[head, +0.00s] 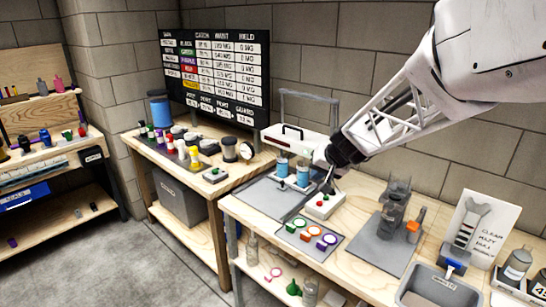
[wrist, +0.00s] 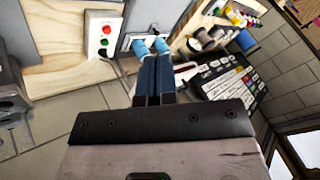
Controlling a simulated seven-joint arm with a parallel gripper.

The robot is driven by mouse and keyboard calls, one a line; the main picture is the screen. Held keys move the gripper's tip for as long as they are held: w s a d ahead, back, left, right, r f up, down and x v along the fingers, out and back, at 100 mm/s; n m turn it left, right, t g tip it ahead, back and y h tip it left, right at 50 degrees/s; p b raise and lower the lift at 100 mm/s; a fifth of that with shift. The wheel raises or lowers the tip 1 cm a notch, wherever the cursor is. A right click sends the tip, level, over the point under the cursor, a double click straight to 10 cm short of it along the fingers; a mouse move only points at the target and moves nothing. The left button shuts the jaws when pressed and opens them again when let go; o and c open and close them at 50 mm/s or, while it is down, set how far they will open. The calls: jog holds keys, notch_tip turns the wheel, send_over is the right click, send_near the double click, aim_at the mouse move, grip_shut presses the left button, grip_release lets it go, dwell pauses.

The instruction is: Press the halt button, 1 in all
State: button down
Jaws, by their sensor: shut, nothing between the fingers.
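A white control box (head: 325,205) with a red button and a green button sits on the right-hand bench. In the wrist view the same box (wrist: 97,33) shows its red button (wrist: 105,30) above its green button (wrist: 103,42). No label on them is readable, so I cannot confirm which is the halt button. My gripper (head: 328,186) is shut and empty, just above and behind the box in the head view. In the wrist view its fingers (wrist: 152,75) point to the right of the box, towards two blue-topped cylinders. Contact with a button is not visible.
Two blue jars (head: 292,170) stand close left of my gripper.

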jog(key=w+d+f+m+t, duration=0.1)
jog(key=w+d+f, duration=0.15)
jog(key=w, duration=0.35)
jog(key=w+d+f+t, duration=0.1)
jog(key=w+f, duration=0.2)
jog(key=w, duration=0.2)
jog(key=m+h, duration=0.1)
jog(key=m, duration=0.1)
send_over(321, 202)
notch_tip(321, 202, down, 8)
jog(key=shift+t, duration=0.3)
jog(key=shift+s, duration=0.1)
jog(key=shift+f, duration=4.3)
jog(key=shift+f, duration=0.1)
jog(key=shift+f, duration=0.25)
jog(key=shift+f, duration=0.55)
jog(key=shift+r, duration=0.85)
